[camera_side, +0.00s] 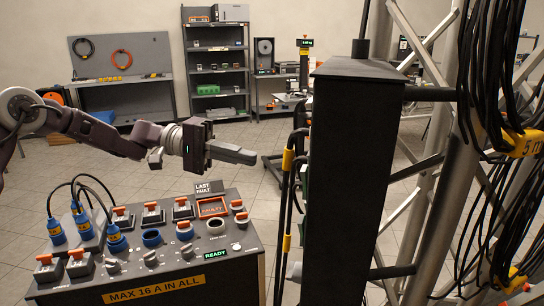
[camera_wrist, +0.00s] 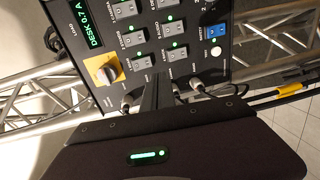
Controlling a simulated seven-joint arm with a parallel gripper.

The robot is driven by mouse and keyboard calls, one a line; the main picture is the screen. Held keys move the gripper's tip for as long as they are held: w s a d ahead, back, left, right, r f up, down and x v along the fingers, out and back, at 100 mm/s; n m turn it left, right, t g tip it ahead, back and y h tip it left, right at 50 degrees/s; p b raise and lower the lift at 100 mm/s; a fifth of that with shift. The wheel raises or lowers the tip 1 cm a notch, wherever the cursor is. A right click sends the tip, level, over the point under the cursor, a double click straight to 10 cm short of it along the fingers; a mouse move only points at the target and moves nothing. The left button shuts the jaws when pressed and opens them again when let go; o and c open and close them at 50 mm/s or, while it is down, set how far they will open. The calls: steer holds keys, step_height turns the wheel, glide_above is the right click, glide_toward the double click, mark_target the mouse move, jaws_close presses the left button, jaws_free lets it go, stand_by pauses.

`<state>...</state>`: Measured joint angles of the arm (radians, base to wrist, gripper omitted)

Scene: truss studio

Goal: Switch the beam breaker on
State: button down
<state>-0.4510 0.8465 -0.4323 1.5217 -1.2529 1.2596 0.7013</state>
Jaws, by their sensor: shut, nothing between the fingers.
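My gripper (camera_side: 248,156) is shut and empty, held level in the air left of the tall black cabinet (camera_side: 347,185) in the side view. The cabinet hides its switch face there. In the wrist view my shut fingers (camera_wrist: 158,80) point at a dark breaker panel (camera_wrist: 148,38). A blue switch (camera_wrist: 216,30) is at upper right. The labels are too small to read, so I cannot tell which is the beam breaker. Contact with the panel cannot be judged.
The panel carries a yellow rotary switch (camera_wrist: 104,70) and a display (camera_wrist: 86,22) reading "DESK 0.7 A". Plugs and cables sit along its edge. In the side view, a control desk (camera_side: 160,262) stands below my arm, and metal truss (camera_side: 440,130) and hanging cables are at right.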

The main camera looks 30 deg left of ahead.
steer(key=v, duration=0.2)
steer(key=shift+s+a+f, duration=0.1)
steer(key=shift+a+f, duration=0.15)
steer(key=shift+a, duration=0.05)
steer(key=s+d+m+g+y, duration=0.1)
steer(key=s+d+y, duration=0.25)
steer(key=s, duration=0.35)
steer(key=s+d+m+g+y, duration=0.15)
steer(key=s+y, duration=0.25)
steer(key=s, duration=0.4)
steer(key=s+a+f+t+y, duration=0.1)
steer(key=s+a+y, duration=0.3)
steer(key=s, duration=0.7)
steer(key=s+a+f+t+y, duration=0.2)
steer(key=s+a+t+y, duration=0.2)
steer(key=s+a, duration=0.3)
steer(key=s+y, duration=0.1)
steer(key=s, duration=0.2)
steer(key=shift+s+a, duration=0.35)
steer(key=shift+s, duration=0.05)
steer(key=shift+n, duration=0.25)
